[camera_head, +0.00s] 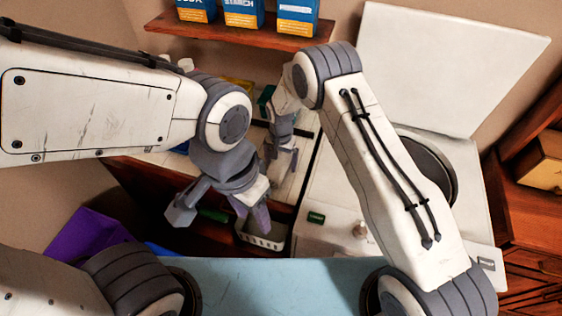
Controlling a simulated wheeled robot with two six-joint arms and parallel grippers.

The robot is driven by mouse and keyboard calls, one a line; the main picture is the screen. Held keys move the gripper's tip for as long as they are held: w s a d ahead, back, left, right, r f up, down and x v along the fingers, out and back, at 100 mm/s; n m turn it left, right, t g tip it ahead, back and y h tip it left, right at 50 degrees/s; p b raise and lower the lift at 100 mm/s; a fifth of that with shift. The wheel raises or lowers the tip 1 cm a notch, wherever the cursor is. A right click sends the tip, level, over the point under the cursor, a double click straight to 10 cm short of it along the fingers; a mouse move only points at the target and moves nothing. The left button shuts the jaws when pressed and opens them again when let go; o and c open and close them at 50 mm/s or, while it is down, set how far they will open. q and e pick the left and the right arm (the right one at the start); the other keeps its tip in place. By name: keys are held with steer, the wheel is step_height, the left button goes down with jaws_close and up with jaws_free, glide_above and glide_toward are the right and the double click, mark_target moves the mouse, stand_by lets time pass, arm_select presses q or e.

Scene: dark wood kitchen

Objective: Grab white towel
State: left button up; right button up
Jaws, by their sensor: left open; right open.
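I cannot make out a white towel in this view; my arms cover much of the middle. My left gripper (219,213) is open, its fingers spread wide over the dark wood cabinet area and a white basket (274,241). No towel shows between its fingers. My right gripper (281,158) is open, with a narrower gap, farther back over the pale counter (305,150). I see nothing held in it. The inside of the basket is mostly hidden.
A white top-loading washer (465,170) stands at the right with its lid (450,65) raised. My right arm partly covers its drum opening. A wall shelf (235,35) holds blue boxes. A purple object (85,235) lies at lower left. Wooden drawers (535,240) stand at far right.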

steer(key=c, duration=1.3)
steer(key=shift+r, duration=0.1)
